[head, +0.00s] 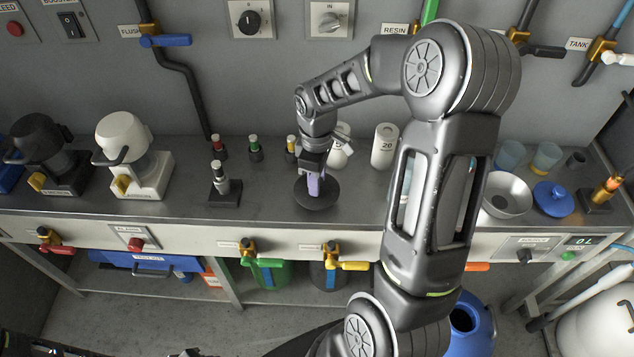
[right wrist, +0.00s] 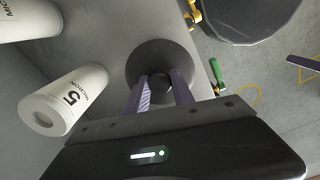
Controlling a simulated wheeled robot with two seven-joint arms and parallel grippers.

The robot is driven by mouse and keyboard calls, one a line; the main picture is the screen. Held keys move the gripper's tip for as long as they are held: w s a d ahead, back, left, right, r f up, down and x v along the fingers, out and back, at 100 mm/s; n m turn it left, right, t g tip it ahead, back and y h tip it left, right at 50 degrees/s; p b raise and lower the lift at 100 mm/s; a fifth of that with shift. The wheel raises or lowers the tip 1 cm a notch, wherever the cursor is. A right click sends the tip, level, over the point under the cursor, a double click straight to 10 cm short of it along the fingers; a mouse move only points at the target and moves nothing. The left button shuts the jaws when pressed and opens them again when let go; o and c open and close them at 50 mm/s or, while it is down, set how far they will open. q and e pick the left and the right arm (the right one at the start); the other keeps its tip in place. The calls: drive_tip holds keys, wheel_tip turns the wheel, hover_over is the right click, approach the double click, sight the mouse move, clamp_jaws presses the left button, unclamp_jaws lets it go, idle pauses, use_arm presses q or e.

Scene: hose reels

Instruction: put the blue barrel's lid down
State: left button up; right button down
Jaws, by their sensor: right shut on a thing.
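My right gripper (head: 314,184) is shut on the small knob of a dark round lid (head: 318,201), at the counter's front middle. In the right wrist view the purple fingers (right wrist: 161,92) stand on both sides of the knob, and the lid (right wrist: 150,56) spreads out flat beyond them. I cannot tell whether the lid touches the counter. A blue barrel (head: 482,335) with an open dark mouth stands low at the bottom, partly behind my right arm. A blue knobbed disc (head: 553,199) lies on the counter at right. My left gripper is not in view.
The steel counter (head: 265,200) has a bare strip left of the lid. A small sample stand (head: 224,190), a white canister (head: 384,146) and a steel bowl (head: 507,195) stand on it. Valves (head: 330,250) line the front edge.

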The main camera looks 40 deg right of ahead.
drive_tip(key=shift+f, duration=0.8)
drive_tip(key=shift+f, duration=0.25)
drive_tip(key=c, duration=1.1)
unclamp_jaws()
drive_tip(key=shift+r, duration=0.1)
drive_tip(key=shift+r, duration=0.1)
wheel_tip(320, 180, up, 12)
drive_tip(key=shift+r, duration=0.1)
